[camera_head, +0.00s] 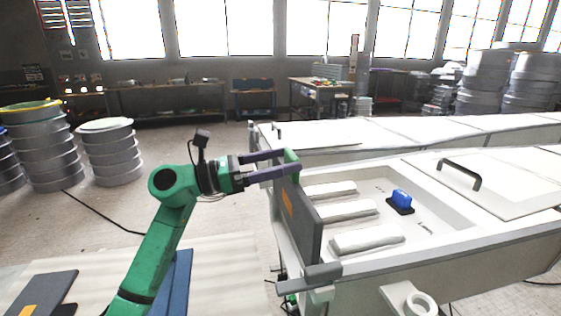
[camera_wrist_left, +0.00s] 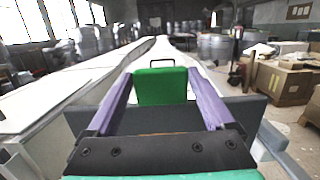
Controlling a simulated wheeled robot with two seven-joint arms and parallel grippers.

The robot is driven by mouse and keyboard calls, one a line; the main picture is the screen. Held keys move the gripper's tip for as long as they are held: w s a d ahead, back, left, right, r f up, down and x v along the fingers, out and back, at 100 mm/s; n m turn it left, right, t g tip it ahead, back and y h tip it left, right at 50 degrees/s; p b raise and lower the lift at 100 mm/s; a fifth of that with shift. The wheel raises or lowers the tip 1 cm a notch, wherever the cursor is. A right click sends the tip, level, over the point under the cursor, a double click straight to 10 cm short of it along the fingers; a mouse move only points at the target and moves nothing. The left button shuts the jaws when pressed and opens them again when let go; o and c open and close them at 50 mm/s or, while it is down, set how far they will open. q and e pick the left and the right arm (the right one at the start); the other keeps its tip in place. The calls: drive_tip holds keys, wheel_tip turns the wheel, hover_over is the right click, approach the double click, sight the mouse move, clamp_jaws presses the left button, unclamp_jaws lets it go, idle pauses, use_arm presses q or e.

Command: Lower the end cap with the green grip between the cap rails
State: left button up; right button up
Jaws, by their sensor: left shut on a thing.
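The end cap (camera_head: 299,222) is a dark grey upright plate with an orange mark, at the left end of the white mould (camera_head: 445,247). Its green grip (camera_head: 292,161) is at the top edge. My left gripper (camera_head: 294,161) is shut on this grip, with its purple fingers reaching in from the left. In the left wrist view the green grip (camera_wrist_left: 160,87) sits between the two fingers, and the plate (camera_wrist_left: 252,113) spreads out behind them. A grey block (camera_head: 323,273), perhaps a cap rail, is at the plate's near lower corner. Whether the plate is seated is hidden.
Inside the mould lie several white blocks (camera_head: 365,238) and a blue-handled tool (camera_head: 401,201). A white lid with a black handle (camera_head: 460,172) covers the right part. Grey drums (camera_head: 108,152) stand at the left. Dark plates (camera_head: 40,293) lie on a pale surface at lower left.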

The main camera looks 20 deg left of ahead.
idle(0.5)
use_arm(q)
drive_tip(key=shift+b, duration=0.35)
idle(0.3)
drive_tip(key=shift+f+b, duration=0.15)
drive_tip(key=shift+b, duration=0.15)
drive_tip(key=shift+f+b, duration=0.3)
drive_tip(key=shift+b, duration=0.05)
drive_tip(key=shift+f, duration=0.1)
drive_tip(key=shift+d+f+b, duration=0.15)
drive_tip(key=shift+b, duration=0.15)
